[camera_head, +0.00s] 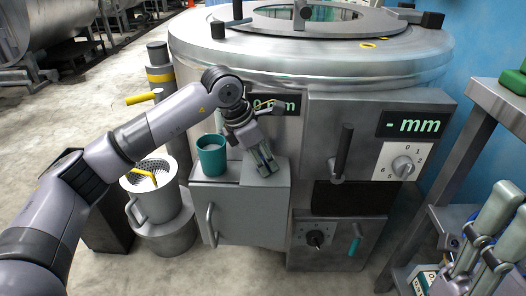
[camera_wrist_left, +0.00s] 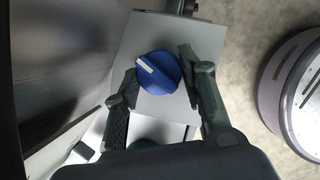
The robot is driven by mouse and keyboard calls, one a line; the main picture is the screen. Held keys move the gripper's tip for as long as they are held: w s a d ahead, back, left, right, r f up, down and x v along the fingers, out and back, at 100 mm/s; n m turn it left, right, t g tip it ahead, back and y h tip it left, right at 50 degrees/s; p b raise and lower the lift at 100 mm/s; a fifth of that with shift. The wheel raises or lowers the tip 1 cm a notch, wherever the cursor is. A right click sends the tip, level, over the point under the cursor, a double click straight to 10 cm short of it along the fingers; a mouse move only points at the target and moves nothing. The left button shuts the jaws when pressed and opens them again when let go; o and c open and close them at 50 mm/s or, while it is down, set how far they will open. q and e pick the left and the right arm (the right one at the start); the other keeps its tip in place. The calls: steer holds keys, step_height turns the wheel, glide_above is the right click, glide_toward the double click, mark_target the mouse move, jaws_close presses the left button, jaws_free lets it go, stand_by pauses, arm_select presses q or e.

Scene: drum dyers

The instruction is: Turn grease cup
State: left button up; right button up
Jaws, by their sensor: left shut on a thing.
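The grease cup, a round blue cap with a white mark (camera_wrist_left: 160,74), sits on the top of a grey box in the left wrist view. My left gripper (camera_wrist_left: 158,78) has one finger on each side of the cap and is shut on it. In the head view my left gripper (camera_head: 266,164) points down at the top of the grey box (camera_head: 245,212) on the machine's front. The cap is hidden there behind the fingers.
A teal cup (camera_head: 211,158) with pale contents stands on the box, close left of my gripper. A large metal drum (camera_head: 310,62) rises behind. A control panel (camera_head: 395,150) with a dial is at right. A metal pail (camera_head: 152,200) stands at left.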

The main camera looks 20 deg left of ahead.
arm_select(q)
steer(key=shift+w+m+g+p, duration=0.1)
steer(key=shift+m+g+p, duration=0.2)
steer(key=shift+m+p, duration=0.3)
steer(key=shift+m, duration=0.3)
steer(key=o, duration=1.2)
steer(key=shift+c, duration=0.2)
steer(key=v, duration=1.2)
steer(key=shift+a, duration=0.25)
steer(key=shift+f, duration=0.1)
